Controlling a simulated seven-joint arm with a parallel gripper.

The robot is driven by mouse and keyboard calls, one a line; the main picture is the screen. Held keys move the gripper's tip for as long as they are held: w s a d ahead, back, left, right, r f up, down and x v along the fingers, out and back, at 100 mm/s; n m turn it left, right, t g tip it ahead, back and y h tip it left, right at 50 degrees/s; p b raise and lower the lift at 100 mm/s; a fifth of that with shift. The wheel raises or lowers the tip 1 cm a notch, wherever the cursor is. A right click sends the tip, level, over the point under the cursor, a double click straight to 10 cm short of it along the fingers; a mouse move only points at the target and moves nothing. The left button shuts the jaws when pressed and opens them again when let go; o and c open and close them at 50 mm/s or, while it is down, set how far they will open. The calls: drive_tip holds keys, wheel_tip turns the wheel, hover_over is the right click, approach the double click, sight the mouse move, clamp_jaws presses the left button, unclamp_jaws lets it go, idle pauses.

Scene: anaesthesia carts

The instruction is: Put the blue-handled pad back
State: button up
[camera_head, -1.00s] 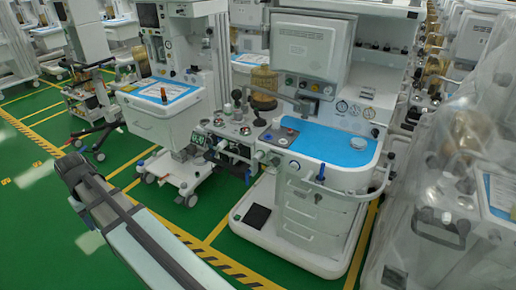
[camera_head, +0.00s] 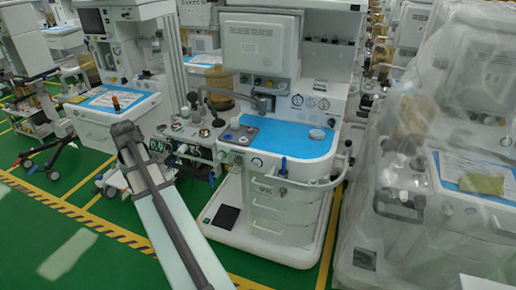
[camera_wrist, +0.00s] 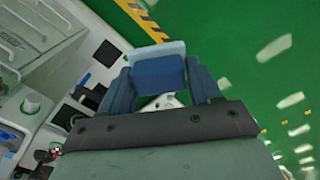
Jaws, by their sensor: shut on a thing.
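The blue-handled pad shows in the wrist view as a blue block (camera_wrist: 158,74) with a pale, flat strip along its far edge. My gripper (camera_wrist: 160,80) has its two dark blue fingers on either side of the block and is shut on it. The pad is held in the air with green floor beyond it. In the head view my arm reaches in from the bottom, left of the middle cart. I cannot make out the pad there. The place where the pad belongs cannot be told from these frames.
The middle anaesthesia cart (camera_head: 275,195) has a blue worktop (camera_head: 290,137) with a small clear round item (camera_head: 317,134) on it. Another cart (camera_head: 115,120) stands to the left. A plastic-draped cart (camera_head: 440,150) stands at the right. Green floor (camera_head: 100,255) is open at lower left.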

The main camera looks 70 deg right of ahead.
drive_tip(key=s+d+r+m, duration=0.1)
drive_tip(key=s+d+m, duration=0.1)
drive_tip(key=s+d, duration=0.35)
drive_tip(key=s+d+m, duration=0.1)
drive_tip(key=s+d, duration=0.2)
drive_tip(key=d, duration=0.5)
drive_tip(key=m, duration=0.8)
approach(309, 150)
drive_tip(key=shift+f, duration=3.3)
drive_tip(key=shift+f, duration=0.1)
drive_tip(key=o, duration=1)
